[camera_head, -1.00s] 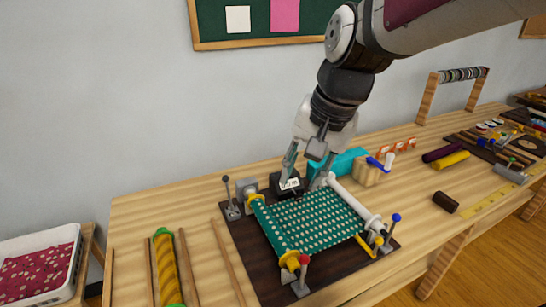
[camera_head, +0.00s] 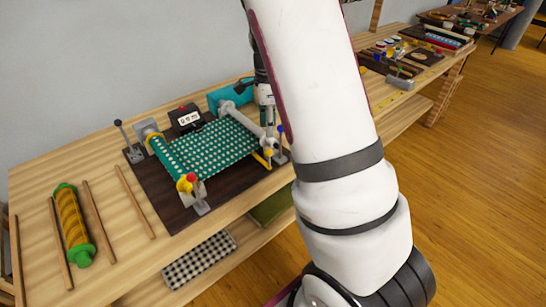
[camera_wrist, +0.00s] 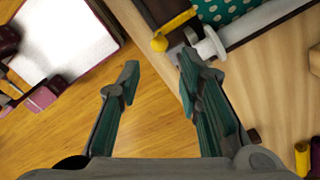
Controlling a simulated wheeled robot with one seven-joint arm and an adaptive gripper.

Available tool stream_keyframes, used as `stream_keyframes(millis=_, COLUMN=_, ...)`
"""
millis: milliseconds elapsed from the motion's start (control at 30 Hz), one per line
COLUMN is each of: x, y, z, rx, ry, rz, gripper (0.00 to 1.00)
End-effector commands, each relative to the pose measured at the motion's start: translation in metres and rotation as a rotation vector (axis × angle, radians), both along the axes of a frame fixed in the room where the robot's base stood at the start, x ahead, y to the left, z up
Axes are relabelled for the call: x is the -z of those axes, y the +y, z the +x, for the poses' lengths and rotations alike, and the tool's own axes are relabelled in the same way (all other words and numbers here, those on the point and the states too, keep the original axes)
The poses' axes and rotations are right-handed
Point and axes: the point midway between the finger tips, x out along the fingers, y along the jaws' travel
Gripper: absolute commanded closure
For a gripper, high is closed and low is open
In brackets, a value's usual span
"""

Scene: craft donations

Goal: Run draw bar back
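I cannot tell which part is the draw bar. My gripper (camera_wrist: 157,68) is open and empty. Its fingertips are beyond the board's right front corner, with the right finger close to the bar's end; contact is unclear.
A black counter (camera_head: 187,119) and a teal block (camera_head: 232,97) stand behind the cloth. Levers with red (camera_head: 192,178) and blue knobs stand at the board's front corners. A yellow roll and wooden sticks lie left. Floor shows beyond the table edge.

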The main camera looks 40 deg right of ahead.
Motion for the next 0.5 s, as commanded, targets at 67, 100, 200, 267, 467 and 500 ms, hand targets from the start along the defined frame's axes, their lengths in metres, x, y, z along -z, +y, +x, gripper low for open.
stream_keyframes(millis=67, x=0.011, y=0.001, z=-0.001, rx=-0.001, ry=0.003, rz=0.002, gripper=0.67)
stream_keyframes(millis=100, x=0.018, y=0.000, z=-0.001, rx=-0.002, ry=0.004, rz=0.000, gripper=0.67)
stream_keyframes(millis=200, x=0.037, y=0.000, z=-0.002, rx=0.000, ry=0.006, rz=0.002, gripper=0.67)
stream_keyframes(millis=267, x=0.049, y=0.000, z=-0.002, rx=-0.002, ry=0.006, rz=0.001, gripper=0.67)
stream_keyframes(millis=467, x=0.088, y=0.000, z=-0.002, rx=-0.002, ry=0.004, rz=0.003, gripper=0.67)
stream_keyframes(millis=500, x=0.094, y=0.000, z=-0.002, rx=-0.002, ry=0.005, rz=0.002, gripper=0.67)
